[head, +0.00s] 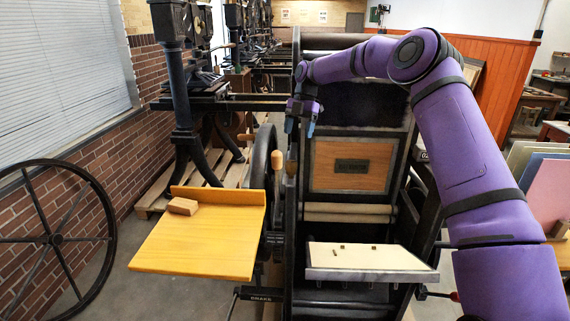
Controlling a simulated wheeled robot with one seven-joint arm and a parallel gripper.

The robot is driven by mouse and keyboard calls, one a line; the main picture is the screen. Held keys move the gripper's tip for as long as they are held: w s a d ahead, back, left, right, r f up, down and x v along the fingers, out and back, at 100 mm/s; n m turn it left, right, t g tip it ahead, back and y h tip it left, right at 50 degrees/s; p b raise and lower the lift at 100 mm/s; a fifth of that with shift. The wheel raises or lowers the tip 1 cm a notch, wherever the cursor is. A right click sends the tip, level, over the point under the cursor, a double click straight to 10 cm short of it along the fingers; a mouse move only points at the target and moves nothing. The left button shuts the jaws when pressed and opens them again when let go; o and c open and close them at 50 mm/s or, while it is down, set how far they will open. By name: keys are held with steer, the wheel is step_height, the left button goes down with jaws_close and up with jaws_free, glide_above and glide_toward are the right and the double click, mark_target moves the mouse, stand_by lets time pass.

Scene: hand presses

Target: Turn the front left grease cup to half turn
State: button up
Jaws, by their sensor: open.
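My purple arm reaches in from the right, and my gripper (300,126) hangs with its fingers down and apart, empty. It is above the upper left edge of the near press (295,205), left of the dark panel. Small brass-coloured pieces (343,246) sit on a pale sloped board (370,262) at the front of the press, well below the gripper. I cannot tell for sure which part is the front left grease cup or how it is turned.
A yellow board (205,250) with a wooden block (183,206) juts out left of the press. A dark flywheel (265,165) stands between them. A large spoked wheel (50,240) is at the far left. More presses (188,90) stand behind.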

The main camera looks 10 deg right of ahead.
mark_target(292, 161)
steer(key=x, duration=1.1)
steer(key=shift+r, duration=0.1)
steer(key=c, duration=0.9)
